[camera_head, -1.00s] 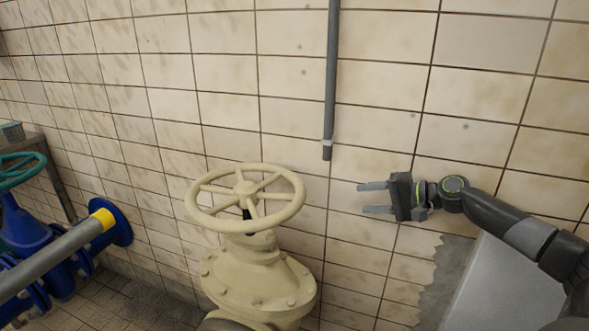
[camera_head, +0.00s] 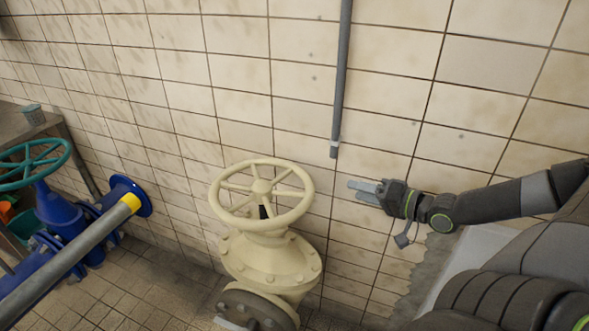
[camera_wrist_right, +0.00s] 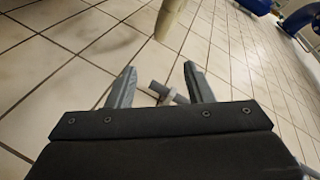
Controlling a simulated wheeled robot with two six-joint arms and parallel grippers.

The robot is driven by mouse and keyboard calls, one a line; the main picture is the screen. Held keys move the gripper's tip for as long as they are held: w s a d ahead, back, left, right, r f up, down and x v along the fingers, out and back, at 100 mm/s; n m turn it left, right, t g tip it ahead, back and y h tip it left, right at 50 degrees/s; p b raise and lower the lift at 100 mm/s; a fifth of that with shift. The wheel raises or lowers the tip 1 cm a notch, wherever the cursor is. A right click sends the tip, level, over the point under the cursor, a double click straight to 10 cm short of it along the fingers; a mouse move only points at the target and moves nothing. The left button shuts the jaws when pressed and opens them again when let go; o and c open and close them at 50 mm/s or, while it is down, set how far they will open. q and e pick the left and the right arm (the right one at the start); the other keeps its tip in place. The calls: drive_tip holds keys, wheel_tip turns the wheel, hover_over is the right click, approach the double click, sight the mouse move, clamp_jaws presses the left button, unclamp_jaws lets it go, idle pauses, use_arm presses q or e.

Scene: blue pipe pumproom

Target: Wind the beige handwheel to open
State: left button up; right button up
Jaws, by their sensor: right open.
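The beige handwheel (camera_head: 262,187) is a spoked round wheel on top of the beige valve body (camera_head: 270,258), in the middle of the head view. My right gripper (camera_head: 364,190) is open and empty, to the right of the wheel and apart from it, with its fingers pointing left towards the rim. In the right wrist view the same gripper (camera_wrist_right: 160,72) shows two spread fingers with tiled wall behind. A beige piece (camera_wrist_right: 170,18) shows beyond the fingertips at the top; I cannot tell which part of the valve it is. My left gripper is not in view.
A grey wall pipe (camera_head: 341,80) ends above and between wheel and gripper. At left are a teal handwheel (camera_head: 30,165) on a blue valve and a grey pipe (camera_head: 70,255) with a yellow band. The tiled wall (camera_head: 240,80) stands close behind.

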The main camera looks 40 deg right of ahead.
drive_tip(key=b, duration=0.8)
approach(305, 176)
drive_tip(key=w+f, duration=0.2)
drive_tip(key=p+x, duration=0.7)
drive_tip(key=shift+d+r, duration=0.1)
drive_tip(key=shift+r, duration=0.25)
drive_tip(key=shift+x, duration=0.75)
drive_tip(key=shift+f, duration=0.1)
clamp_jaws()
